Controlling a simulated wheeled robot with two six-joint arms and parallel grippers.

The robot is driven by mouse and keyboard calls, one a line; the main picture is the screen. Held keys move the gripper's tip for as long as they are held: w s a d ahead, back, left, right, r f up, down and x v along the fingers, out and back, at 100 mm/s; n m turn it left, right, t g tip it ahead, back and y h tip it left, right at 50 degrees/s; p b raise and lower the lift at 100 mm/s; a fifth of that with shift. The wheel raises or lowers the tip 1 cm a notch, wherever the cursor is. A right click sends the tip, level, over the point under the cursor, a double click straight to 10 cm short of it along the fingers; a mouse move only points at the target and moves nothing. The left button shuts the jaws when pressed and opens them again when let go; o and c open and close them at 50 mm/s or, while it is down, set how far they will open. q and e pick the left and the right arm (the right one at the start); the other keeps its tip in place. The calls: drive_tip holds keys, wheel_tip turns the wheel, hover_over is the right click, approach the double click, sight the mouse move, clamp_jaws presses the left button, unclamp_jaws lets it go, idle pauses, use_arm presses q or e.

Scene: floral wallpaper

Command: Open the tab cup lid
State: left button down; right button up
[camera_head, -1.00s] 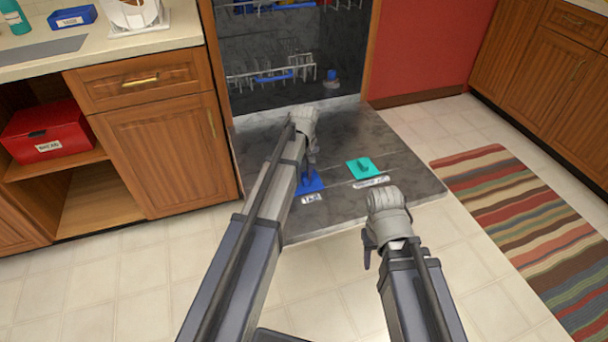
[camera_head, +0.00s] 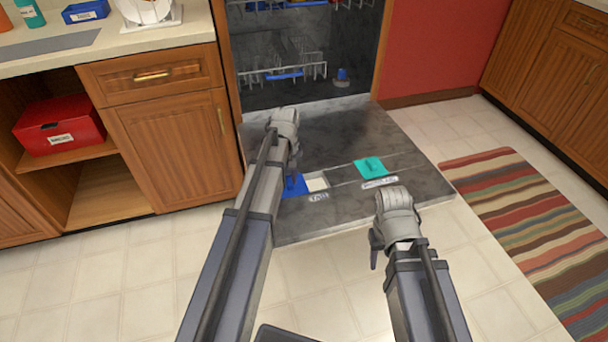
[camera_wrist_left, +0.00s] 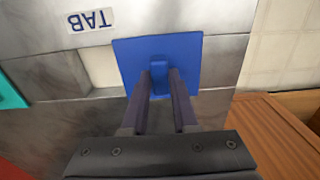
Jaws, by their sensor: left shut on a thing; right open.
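The blue tab cup lid (camera_head: 295,186) lies on the open dishwasher door beside the label reading "TAB" (camera_head: 319,196). The lid is slid to the left, and a pale square opening (camera_head: 317,182) shows to its right. In the left wrist view the lid (camera_wrist_left: 188,52) is a blue square with a raised handle, and the opening shows beside it (camera_wrist_left: 101,68). My left gripper (camera_wrist_left: 160,84) is shut on that handle; it also shows in the head view (camera_head: 293,172). My right gripper (camera_head: 376,250) is open and empty over the floor in front of the door.
A teal lid (camera_head: 371,168) with its own label sits on the door to the right. Dishwasher racks (camera_head: 283,72) stand behind. Wooden cabinets (camera_head: 160,140) flank the door at left. A striped rug (camera_head: 530,215) lies on the floor at right.

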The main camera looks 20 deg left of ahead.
use_arm(q)
drive_tip(key=shift+s+a, duration=0.25)
drive_tip(key=shift+a, duration=0.15)
drive_tip(key=c, duration=0.7)
unclamp_jaws()
drive_tip(key=shift+r, duration=0.15)
wheel_tip(320, 180, up, 8)
drive_tip(key=p, duration=0.8)
drive_tip(key=shift+f, duration=0.2)
